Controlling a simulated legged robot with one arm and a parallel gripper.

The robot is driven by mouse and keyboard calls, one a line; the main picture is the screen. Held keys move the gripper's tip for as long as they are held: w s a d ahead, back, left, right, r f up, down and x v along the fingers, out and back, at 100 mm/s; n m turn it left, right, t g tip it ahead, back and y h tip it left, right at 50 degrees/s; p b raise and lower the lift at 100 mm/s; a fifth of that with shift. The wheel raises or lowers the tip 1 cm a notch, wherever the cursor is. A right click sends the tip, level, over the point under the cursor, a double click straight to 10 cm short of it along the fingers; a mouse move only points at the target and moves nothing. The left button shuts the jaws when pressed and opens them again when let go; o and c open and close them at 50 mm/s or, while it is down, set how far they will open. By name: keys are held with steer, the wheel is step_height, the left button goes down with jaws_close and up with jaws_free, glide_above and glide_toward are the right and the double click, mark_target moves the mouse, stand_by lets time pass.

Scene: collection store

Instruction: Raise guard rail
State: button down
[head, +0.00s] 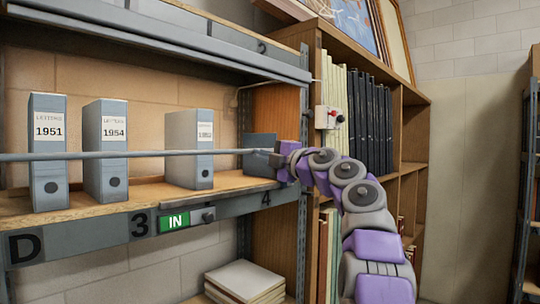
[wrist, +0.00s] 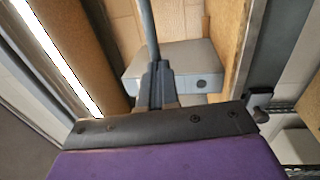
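The guard rail (head: 130,155), a thin grey rod, runs roughly level across the front of the binders, above the shelf board (head: 150,195). My gripper (head: 277,156) is at the rail's right end, beside the shelf's right upright. In the wrist view the rail (wrist: 147,30) runs away from between the fingers of my gripper (wrist: 160,85), which look closed on it. The fingertips' exact contact is small and partly hidden. A green "IN" sign (head: 174,222) with a small grey latch sits on the shelf's front edge.
Grey binders labelled 1951 (head: 48,155), 1954 (head: 106,150) and a third (head: 190,150) stand upright behind the rail. A wooden bookcase (head: 300,85) with dark volumes stands right of the shelf. Stacked papers (head: 243,282) lie below. An upper shelf (head: 170,45) overhangs.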

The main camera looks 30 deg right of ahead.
steer(key=w+p, duration=0.1)
steer(key=p, duration=0.1)
steer(key=w+d+r+p, duration=0.1)
steer(key=w+p, duration=0.1)
steer(key=p, duration=0.1)
steer(key=w+d+r+p, duration=0.1)
steer(key=p, duration=0.1)
steer(key=shift+w+d+p, duration=0.25)
steer(key=shift+w+p, duration=0.05)
steer(key=shift+w, duration=0.1)
steer(key=shift+w+a, duration=0.1)
steer(key=shift+a, duration=1.15)
steer(key=shift+s, duration=0.25)
